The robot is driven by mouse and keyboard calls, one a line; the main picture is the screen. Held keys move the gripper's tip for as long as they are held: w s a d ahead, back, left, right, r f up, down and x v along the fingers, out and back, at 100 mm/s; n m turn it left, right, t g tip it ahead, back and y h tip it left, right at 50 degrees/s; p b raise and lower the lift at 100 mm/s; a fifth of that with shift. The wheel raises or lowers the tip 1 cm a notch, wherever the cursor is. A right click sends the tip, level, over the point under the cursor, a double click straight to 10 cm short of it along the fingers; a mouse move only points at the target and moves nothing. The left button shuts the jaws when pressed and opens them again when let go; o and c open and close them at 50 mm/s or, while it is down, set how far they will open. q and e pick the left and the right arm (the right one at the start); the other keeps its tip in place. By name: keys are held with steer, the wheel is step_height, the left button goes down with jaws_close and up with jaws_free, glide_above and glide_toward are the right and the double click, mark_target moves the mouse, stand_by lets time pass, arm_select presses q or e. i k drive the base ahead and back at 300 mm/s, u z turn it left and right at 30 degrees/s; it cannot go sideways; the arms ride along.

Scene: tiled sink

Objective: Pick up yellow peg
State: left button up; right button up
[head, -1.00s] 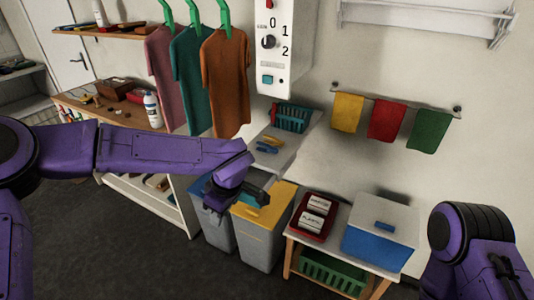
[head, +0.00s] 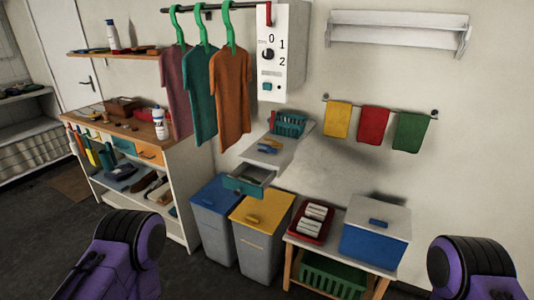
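Small pegs lie on the grey wall shelf (head: 285,150) below the control box, in front of the teal basket. One looks yellow to orange, the yellow peg (head: 271,142); a blue peg (head: 265,149) lies close beside it. They are small, so their exact pose is hard to tell. Only purple links of my arms show at the lower left and lower right. Neither gripper is in view.
An open drawer (head: 250,180) juts out under the shelf. A blue-lidded bin (head: 213,225) and a yellow-lidded bin (head: 260,235) stand below. Shirts (head: 230,95) hang left of the shelf. A low table (head: 345,248) holds a red tray and a blue box.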

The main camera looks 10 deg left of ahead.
mark_target(275, 145)
steer(key=z, duration=1.8)
steer(key=i, duration=1.3)
steer(key=u, duration=1.15)
